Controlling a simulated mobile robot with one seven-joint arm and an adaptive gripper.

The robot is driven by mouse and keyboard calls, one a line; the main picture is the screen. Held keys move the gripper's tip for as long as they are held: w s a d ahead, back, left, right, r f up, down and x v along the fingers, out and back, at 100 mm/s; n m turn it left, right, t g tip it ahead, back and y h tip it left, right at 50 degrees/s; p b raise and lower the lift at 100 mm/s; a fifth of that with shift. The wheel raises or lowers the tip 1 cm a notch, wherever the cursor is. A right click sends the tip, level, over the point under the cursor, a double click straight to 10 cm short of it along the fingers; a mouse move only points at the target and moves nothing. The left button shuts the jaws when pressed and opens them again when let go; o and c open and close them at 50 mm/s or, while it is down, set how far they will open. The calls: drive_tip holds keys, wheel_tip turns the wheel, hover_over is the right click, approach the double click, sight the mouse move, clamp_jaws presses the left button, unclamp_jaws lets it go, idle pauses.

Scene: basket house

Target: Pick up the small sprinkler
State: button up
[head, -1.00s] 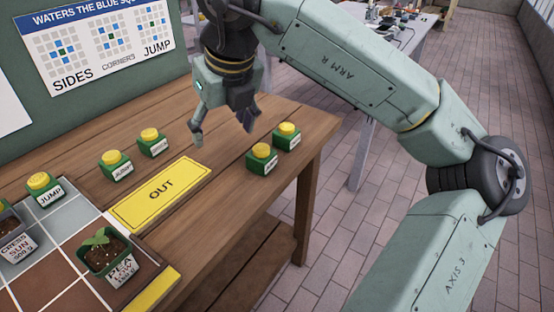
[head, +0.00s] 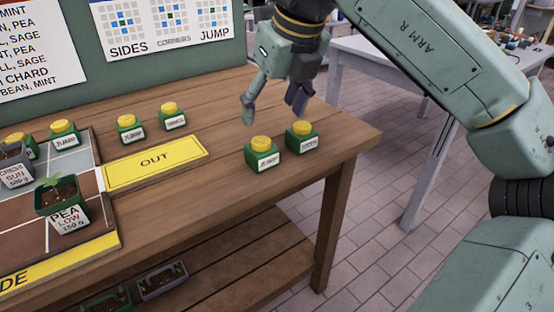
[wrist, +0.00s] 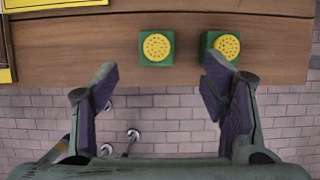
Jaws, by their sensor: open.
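Several small sprinklers, green cubes with perforated yellow caps, stand on the wooden bench. Two are near the bench's right end: a left one (head: 262,154) and a right one (head: 301,136). Both also show in the wrist view, left (wrist: 156,47) and right (wrist: 221,45). Two more, one (head: 130,129) and another (head: 173,117), stand behind the OUT plate. Their small labels are hard to read. My gripper (head: 272,106) is open and empty, above and behind the right-end pair. In the wrist view, the left sprinkler lies beyond the gap between my fingers (wrist: 158,66), apart from them.
The yellow OUT plate (head: 155,163) lies left of the pair. A tiled board (head: 88,240) at left holds a pea pot (head: 62,203) and further pots. The bench's right edge is close to the pair. A grey table (head: 390,62) stands behind.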

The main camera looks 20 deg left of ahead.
sight(263, 141)
drive_tip(key=x, duration=1)
drive_tip(key=shift+s+a+f, duration=0.15)
drive_tip(key=shift+s+f, duration=0.1)
drive_tip(key=shift+f, duration=0.2)
drive_tip(key=shift+c, duration=0.2)
drive_tip(key=c, duration=1.3)
drive_tip(key=shift+r, duration=0.1)
